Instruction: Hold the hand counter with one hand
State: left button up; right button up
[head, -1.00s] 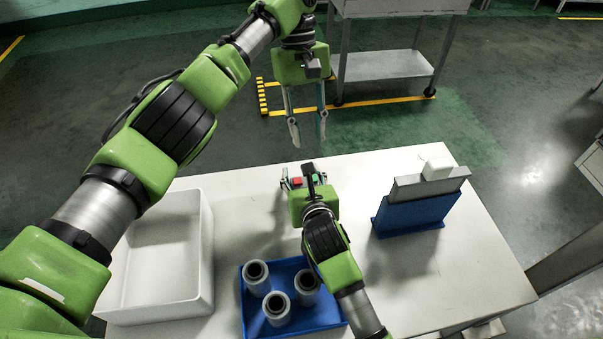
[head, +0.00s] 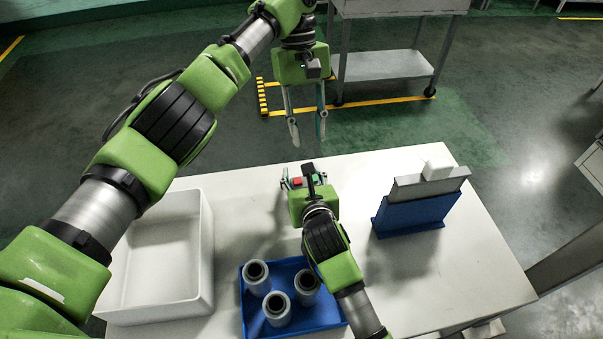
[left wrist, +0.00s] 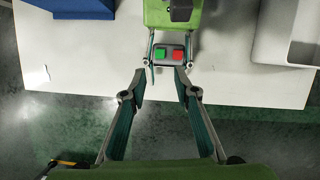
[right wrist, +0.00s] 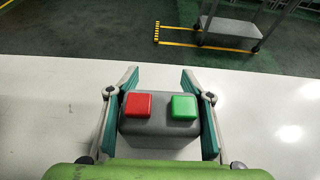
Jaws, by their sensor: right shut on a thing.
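The hand counter (right wrist: 160,128) is a grey box with a red button and a green button on top. It stands at the far edge of the white table, and it also shows in the left wrist view (left wrist: 168,54). My right gripper (right wrist: 158,76) is shut on the hand counter, with one finger along each side. Its buttons are uncovered between the fingers. My left gripper (head: 308,138) is open and empty. It hangs with its fingers pointing down, beyond the table's far edge and apart from the counter.
On the table (head: 395,290) are an empty white bin (head: 205,255) at left and a blue tray (head: 250,325) with grey cylinders in front. A blue stand (head: 410,213) at right holds a grey plate with a white block. A metal cart (head: 385,65) stands behind.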

pick_arm(q)
grip_shut()
dwell(1.1)
